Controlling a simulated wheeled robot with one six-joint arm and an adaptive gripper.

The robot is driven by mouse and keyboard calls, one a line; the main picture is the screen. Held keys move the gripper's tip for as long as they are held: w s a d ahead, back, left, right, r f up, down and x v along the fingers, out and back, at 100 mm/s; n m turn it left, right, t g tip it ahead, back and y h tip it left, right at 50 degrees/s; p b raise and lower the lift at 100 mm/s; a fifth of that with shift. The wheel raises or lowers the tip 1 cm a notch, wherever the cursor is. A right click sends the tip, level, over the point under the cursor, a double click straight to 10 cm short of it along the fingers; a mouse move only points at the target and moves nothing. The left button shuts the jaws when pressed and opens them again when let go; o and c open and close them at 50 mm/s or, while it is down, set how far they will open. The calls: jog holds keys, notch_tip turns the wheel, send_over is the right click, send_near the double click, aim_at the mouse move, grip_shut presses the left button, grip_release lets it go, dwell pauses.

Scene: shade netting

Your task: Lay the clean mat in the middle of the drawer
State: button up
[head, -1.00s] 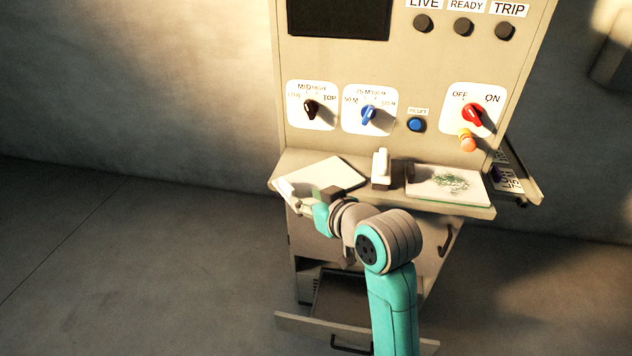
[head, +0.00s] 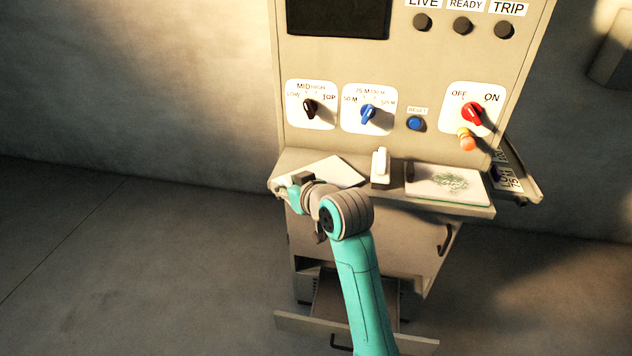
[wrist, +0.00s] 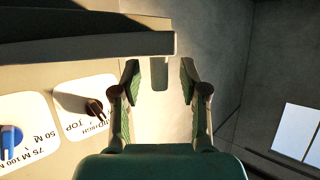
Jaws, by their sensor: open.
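The clean mat (head: 332,168), plain white, lies on the left of the cabinet's shelf, its near left part hidden behind my gripper. A second mat (head: 448,183), with green stains, lies on the right of the shelf. The drawer (head: 325,298) low in the cabinet is pulled out, partly hidden by my arm. My gripper (head: 284,188) is at the shelf's left end, beside the clean mat. In the wrist view my gripper (wrist: 160,70) is open, with a short grey tab between its fingertips; I cannot tell whether the tab belongs to the mat.
A white upright block (head: 380,165) stands between the mats. The panel above carries a black knob (head: 310,108), a blue knob (head: 368,113), a blue button (head: 415,123) and a red switch (head: 473,113). The floor at left is clear.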

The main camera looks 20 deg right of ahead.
jog(key=shift+w+a+f, duration=0.1)
jog(key=shift+w+f, duration=0.05)
jog(key=shift+w, duration=0.35)
grip_shut()
